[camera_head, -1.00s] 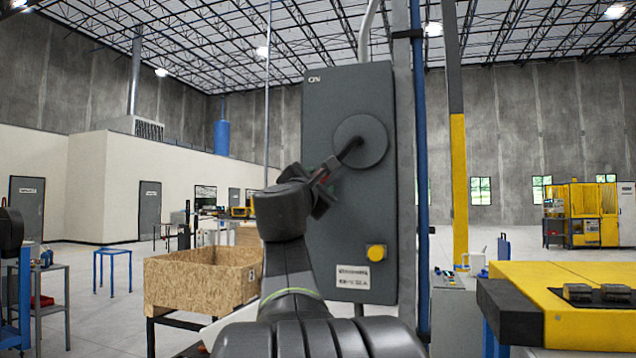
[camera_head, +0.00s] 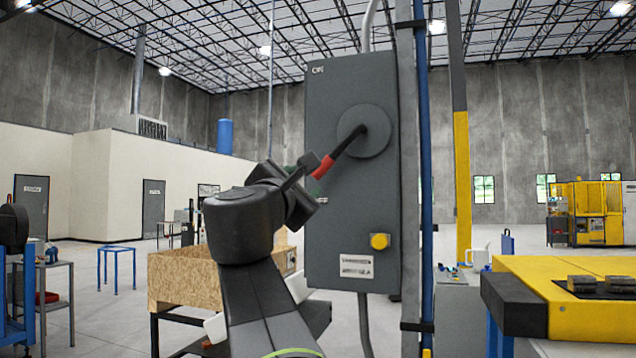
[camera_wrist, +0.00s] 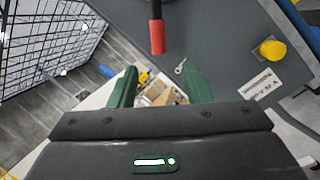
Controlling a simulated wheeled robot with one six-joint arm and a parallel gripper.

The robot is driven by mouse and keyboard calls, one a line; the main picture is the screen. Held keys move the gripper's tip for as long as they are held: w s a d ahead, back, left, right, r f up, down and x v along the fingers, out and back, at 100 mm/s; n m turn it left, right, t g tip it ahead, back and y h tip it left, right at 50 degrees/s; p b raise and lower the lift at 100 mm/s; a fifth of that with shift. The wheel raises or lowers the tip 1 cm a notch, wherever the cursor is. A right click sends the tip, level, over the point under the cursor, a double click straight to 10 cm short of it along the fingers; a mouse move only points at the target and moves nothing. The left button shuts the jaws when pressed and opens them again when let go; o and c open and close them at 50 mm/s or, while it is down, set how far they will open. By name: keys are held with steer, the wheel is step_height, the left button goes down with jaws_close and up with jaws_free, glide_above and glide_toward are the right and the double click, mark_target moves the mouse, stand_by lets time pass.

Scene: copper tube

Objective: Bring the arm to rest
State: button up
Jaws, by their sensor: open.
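My gripper (camera_head: 308,182) is in front of the left edge of a grey electrical cabinet (camera_head: 345,225). In the wrist view its two green fingers (camera_wrist: 160,88) are spread apart with nothing held between them. A rotary lever with a red grip (camera_head: 324,166) hangs down and to the left from a round disc (camera_head: 366,130) on the cabinet. In the wrist view the red grip (camera_wrist: 157,36) lies beyond the fingertips, outside the fingers. My arm reaches up from the bottom of the head view, bent at a dark joint.
A yellow button (camera_head: 380,241) is low on the cabinet. A chipboard crate (camera_head: 185,278) stands behind my arm at the left. A yellow-topped bench (camera_head: 590,315) with a black edge is at the right. A blue pipe (camera_head: 425,150) and yellow post stand beside the cabinet.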

mark_target(320, 171)
steer(key=shift+s+a+f, duration=0.1)
steer(key=shift+s, duration=0.3)
steer(key=shift+w, duration=0.1)
steer(key=p+x, duration=0.2)
steer(key=x, duration=1.1)
steer(key=shift+w, duration=0.35)
